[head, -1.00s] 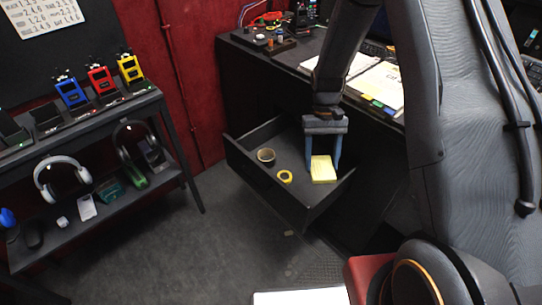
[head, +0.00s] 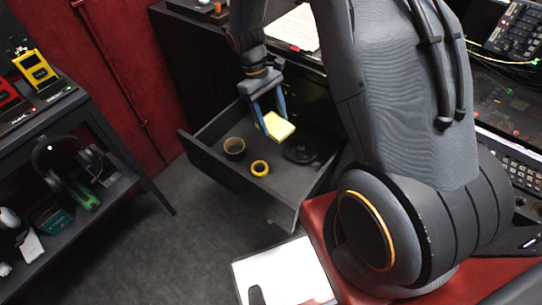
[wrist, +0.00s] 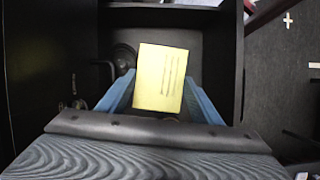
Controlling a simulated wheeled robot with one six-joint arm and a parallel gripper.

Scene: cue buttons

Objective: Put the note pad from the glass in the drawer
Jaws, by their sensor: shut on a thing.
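My gripper (head: 270,118) is shut on a yellow note pad (head: 280,127). The pad also shows between the blue fingers in the wrist view (wrist: 160,78), with a few dark lines on its face. My gripper holds it over the open drawer (head: 205,153); its height above the drawer floor is hard to tell. No glass sheet can be made out in these frames.
In the drawer are a brown cup (head: 234,148), a yellow tape roll (head: 260,168) and a dark round object (head: 300,154). A desk (head: 185,12) stands behind. A shelf with headphones (head: 60,150) is at left. Bare floor lies between shelf and drawer.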

